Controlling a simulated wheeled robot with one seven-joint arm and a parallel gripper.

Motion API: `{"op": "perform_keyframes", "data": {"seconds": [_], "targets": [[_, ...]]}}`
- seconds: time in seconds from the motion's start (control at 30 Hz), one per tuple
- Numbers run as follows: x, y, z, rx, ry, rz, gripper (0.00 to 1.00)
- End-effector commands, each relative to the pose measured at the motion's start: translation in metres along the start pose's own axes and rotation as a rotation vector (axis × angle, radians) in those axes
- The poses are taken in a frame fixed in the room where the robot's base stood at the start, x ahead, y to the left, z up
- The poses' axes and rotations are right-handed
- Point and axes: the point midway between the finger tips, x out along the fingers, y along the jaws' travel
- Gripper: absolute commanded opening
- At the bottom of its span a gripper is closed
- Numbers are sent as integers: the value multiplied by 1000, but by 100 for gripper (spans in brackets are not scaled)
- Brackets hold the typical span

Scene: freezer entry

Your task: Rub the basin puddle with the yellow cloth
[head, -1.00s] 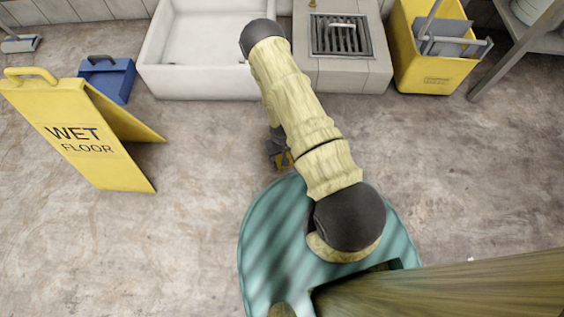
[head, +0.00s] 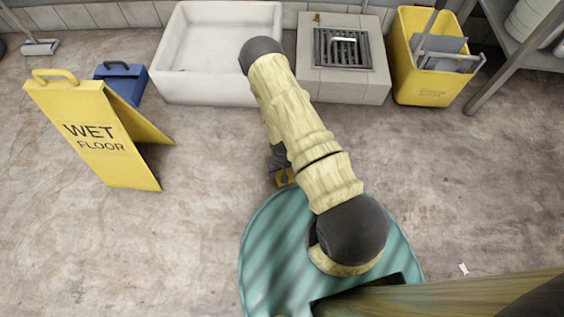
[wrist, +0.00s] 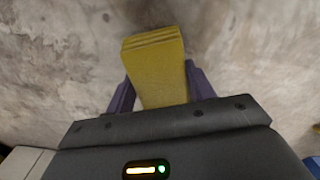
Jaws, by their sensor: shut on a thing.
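The yellow cloth (wrist: 155,75), folded in layers, is held between the two fingers of my gripper (wrist: 160,88) in the wrist view. My gripper is shut on it. Part of the basin's right side is hidden by my arm. I cannot make out a puddle clearly in the basin.
A yellow wet floor sign (head: 100,135) and a blue box (head: 122,82) stand at the left. A grated drain block (head: 345,85), a yellow bucket (head: 428,85) and a shelf (head: 520,50) line the back right. The floor between is clear.

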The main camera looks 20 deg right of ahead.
Motion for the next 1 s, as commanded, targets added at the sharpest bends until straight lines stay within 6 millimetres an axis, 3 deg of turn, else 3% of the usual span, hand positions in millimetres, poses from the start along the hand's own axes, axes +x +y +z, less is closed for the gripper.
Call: {"op": "perform_keyframes", "data": {"seconds": [0.03,0.43,1.0], "targets": [[-10,0,0,1,0,0,29],[-44,0,0,1,1,0,29],[-54,0,-3,3,2,-1,29]]}}
